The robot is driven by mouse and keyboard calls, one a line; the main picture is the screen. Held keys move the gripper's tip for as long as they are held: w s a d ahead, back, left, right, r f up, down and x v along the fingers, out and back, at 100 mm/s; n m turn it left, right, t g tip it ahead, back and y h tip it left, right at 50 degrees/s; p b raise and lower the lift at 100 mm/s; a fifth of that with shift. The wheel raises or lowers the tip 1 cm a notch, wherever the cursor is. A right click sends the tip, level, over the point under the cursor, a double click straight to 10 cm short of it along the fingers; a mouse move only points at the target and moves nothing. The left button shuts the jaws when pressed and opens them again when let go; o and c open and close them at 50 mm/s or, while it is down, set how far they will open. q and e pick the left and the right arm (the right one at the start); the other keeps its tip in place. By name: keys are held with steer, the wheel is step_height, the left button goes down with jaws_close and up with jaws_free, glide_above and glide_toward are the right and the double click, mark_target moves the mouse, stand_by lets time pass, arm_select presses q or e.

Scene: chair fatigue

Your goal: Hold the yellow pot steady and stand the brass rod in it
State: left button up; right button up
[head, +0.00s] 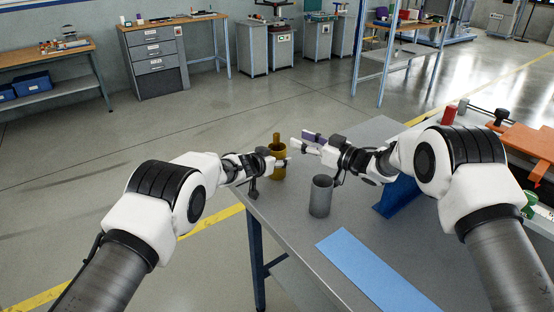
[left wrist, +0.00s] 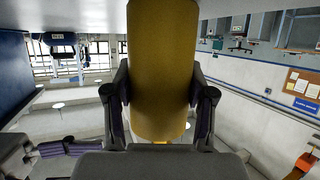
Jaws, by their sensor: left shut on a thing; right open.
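The yellow pot (head: 279,174) stands upright near the left edge of the grey table. It fills the middle of the left wrist view (left wrist: 162,70). My left gripper (head: 279,162) is shut on the pot, with a finger on each side of it. The brass rod (head: 276,138) stands upright in the pot, its top end showing above the rim; its lower part is hidden inside. My right gripper (head: 306,143) is open and empty, just right of the pot and rod and apart from them.
A grey cylinder (head: 321,196) stands on the table (head: 290,220) below my right gripper. A light blue strip (head: 372,275) lies at the front. A blue block (head: 398,196) is under my right arm. A red cylinder (head: 449,115) and orange object (head: 520,138) are farther right.

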stand_by(0.3)
arm_select(q)
steer(key=o, duration=1.3)
